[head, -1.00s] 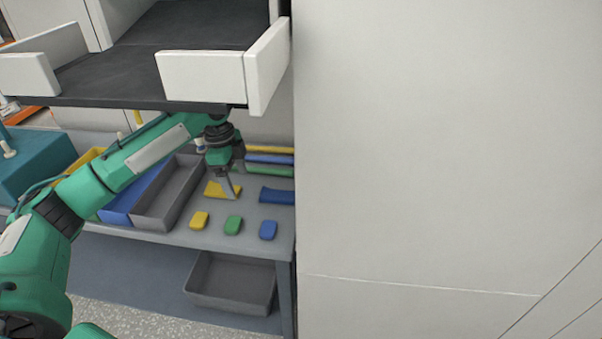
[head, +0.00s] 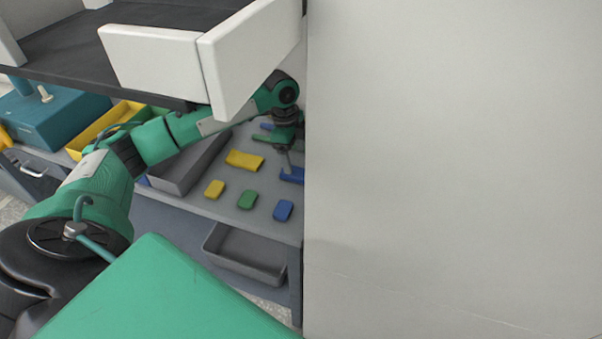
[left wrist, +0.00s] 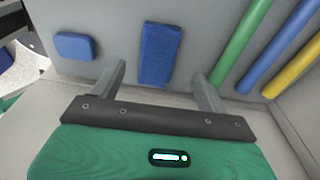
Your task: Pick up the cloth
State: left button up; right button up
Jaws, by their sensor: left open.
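A flat blue cloth (head: 292,176) lies on the grey bench top near its right end, partly hidden by my left gripper in the head view. A yellow cloth (head: 244,159) lies to its left. My left gripper (head: 287,155) is at the blue cloth, open and empty. In the left wrist view the blue cloth (left wrist: 160,53) lies lengthwise between the lines of the two open fingers (left wrist: 159,75), apart from both. I cannot tell the exact height of the fingertips above the bench. My right gripper is in neither view.
Yellow (head: 214,189), green (head: 247,200) and blue (head: 284,211) pads lie in front of the cloths. Green, blue and yellow rods (left wrist: 243,42) lie beside the blue cloth. A large pale panel (head: 450,170) bounds the right. A white-edged shelf (head: 150,58) overhangs the bench.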

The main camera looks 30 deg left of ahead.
aim_at(299, 171)
pick_arm(q)
jog(key=shift+d+f, duration=0.2)
jog(key=shift+f, duration=0.2)
jog(key=f, duration=0.1)
jog(key=d+f, duration=0.1)
jog(key=f, duration=0.1)
jog(key=shift+d+f+p, duration=0.1)
jog(key=shift+f+p, duration=0.15)
jog(key=shift+p, duration=0.05)
jog(key=shift+f, duration=0.4)
jog(key=shift+c, duration=1)
jog(key=c, duration=0.9)
jog(key=shift+o, duration=0.2)
jog(key=shift+w+r, duration=0.1)
jog(key=shift+r, duration=0.5)
notch_tip(299, 171, up, 19)
jog(key=shift+o, duration=0.9)
jog(key=shift+f, duration=0.1)
jog(key=shift+c, duration=0.5)
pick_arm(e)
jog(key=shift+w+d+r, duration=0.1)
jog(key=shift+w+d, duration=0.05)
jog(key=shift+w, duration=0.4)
